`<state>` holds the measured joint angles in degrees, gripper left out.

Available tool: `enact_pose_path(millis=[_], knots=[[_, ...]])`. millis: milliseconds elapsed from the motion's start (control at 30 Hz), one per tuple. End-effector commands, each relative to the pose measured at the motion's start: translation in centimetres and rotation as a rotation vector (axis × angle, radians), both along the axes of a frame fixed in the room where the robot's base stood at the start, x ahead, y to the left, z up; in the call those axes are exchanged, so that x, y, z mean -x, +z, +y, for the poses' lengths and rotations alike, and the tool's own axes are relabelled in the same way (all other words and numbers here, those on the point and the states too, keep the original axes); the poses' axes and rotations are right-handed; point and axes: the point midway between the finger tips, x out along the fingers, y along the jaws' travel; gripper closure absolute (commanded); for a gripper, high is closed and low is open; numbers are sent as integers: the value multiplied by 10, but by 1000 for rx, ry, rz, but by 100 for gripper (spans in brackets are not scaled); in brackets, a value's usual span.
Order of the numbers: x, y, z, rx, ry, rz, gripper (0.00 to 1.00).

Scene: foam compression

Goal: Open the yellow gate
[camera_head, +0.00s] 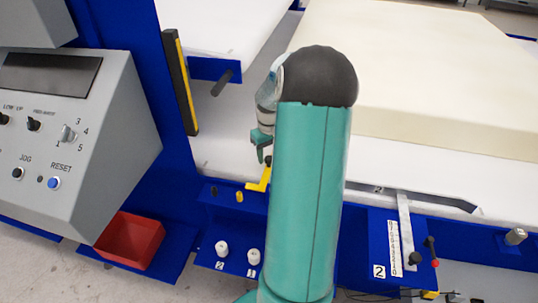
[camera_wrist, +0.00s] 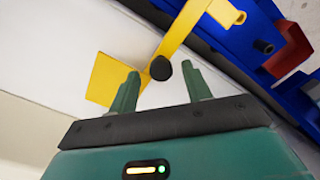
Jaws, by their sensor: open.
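The yellow gate (camera_head: 258,181) is a bent yellow piece at the edge of the white bed, partly hidden behind my arm in the head view. In the wrist view it shows as a yellow plate (camera_wrist: 108,80) and a yellow bar running to the upper right. A round black knob (camera_wrist: 161,68) sits on it, and also shows in the head view (camera_head: 268,160). My gripper (camera_wrist: 160,83) is open. Its two green fingertips appear on either side of the knob, and I cannot tell whether they touch it. In the head view my gripper (camera_head: 262,147) is just above the gate.
A large cream foam block (camera_head: 430,80) lies on the white bed to the right. A grey control panel (camera_head: 75,140) stands at left, with a red bin (camera_head: 130,241) below. A yellow-and-black striped post (camera_head: 180,80) rises left of my arm. Blue frame parts line the front.

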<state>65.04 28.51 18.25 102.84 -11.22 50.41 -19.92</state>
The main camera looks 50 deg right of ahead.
Motion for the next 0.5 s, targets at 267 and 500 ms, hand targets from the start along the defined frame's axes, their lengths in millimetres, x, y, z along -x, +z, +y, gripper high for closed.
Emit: enact_pose_path(millis=[267,500], knots=[[0,-9,1,-1,0,0,51],[0,-9,1,0,0,0,77]])
